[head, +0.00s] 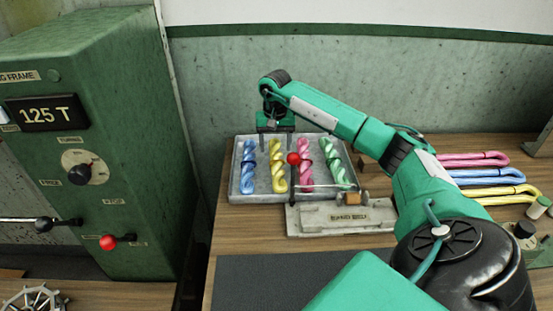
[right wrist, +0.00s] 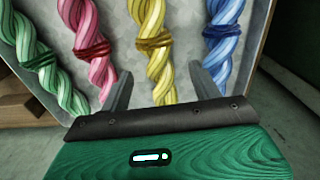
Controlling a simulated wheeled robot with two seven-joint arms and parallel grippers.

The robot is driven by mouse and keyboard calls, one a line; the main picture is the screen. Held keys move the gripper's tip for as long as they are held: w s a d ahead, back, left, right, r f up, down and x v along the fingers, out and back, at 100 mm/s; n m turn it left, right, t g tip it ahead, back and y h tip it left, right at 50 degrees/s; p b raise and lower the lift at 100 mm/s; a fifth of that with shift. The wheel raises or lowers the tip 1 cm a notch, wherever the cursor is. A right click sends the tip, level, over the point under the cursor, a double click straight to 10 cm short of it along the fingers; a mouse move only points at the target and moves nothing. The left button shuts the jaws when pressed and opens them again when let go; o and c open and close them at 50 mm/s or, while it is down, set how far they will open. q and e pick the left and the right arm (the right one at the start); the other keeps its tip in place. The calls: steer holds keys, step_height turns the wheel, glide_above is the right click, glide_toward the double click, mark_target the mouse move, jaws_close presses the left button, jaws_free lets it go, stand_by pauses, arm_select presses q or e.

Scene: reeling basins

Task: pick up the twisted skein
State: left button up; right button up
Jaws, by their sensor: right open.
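Several twisted skeins lie side by side in a grey tray (head: 235,190) on the table: blue (head: 249,172), yellow (head: 277,172), pink (head: 306,172) and green (head: 334,163). My right gripper (head: 275,147) is open and empty over the tray, pointing down at the yellow skein. In the right wrist view the yellow skein (right wrist: 154,40), with a brown tie, runs between the two spread fingers (right wrist: 162,80). The pink (right wrist: 92,45) and blue (right wrist: 222,40) skeins lie outside the fingers. Its lower end is hidden by the gripper body. My left gripper is out of view.
A scale-like device (head: 345,218) with a red knob (head: 293,158) stands in front of the tray. Loose pink (head: 470,159), blue (head: 485,176) and yellow (head: 500,194) hanks lie at the right. A tall green machine (head: 95,180) stands at the left. A dark mat (head: 260,280) lies bare in front.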

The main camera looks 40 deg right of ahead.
mark_target(276, 156)
steer(key=f, duration=0.3)
steer(key=shift+s+f+p, duration=0.2)
steer(key=shift+p, duration=0.15)
steer(key=shift+f, duration=0.65)
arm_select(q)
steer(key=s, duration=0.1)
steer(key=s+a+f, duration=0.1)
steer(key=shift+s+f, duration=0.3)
arm_select(e)
steer(key=shift+c, duration=0.4)
steer(key=c, duration=1)
